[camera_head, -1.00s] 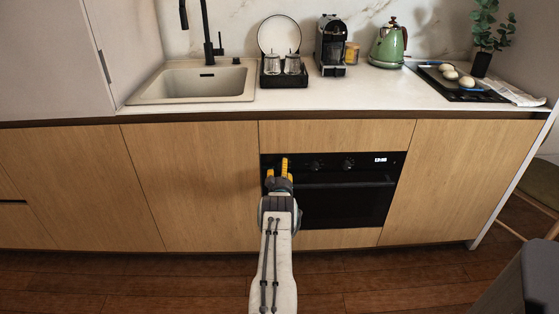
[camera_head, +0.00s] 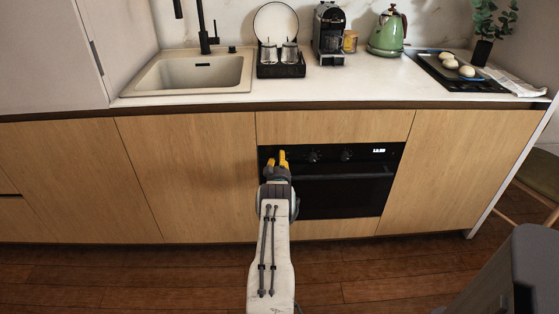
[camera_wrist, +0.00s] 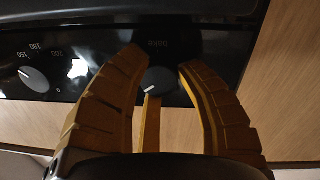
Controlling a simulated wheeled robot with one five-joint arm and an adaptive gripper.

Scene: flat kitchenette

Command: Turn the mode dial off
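The mode dial (camera_wrist: 158,81) is a dark round knob with a white pointer line, on the black oven panel. In the wrist view its line points to the lower left, and the word "bake" (camera_wrist: 158,46) shows above it. My gripper (camera_wrist: 158,76) is open, its yellow fingers standing on either side of the dial, with another yellow piece just below it. I cannot tell whether any finger touches it. In the head view my gripper (camera_head: 278,158) is at the oven's upper left and hides the mode dial.
The wrist view is turned over. A temperature dial (camera_wrist: 34,79) with numbers stands at its left. In the head view two more knobs (camera_head: 314,155) (camera_head: 347,154) sit right of my gripper. The oven handle (camera_head: 345,178) runs below them. Wooden cabinet fronts (camera_head: 190,175) flank the oven.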

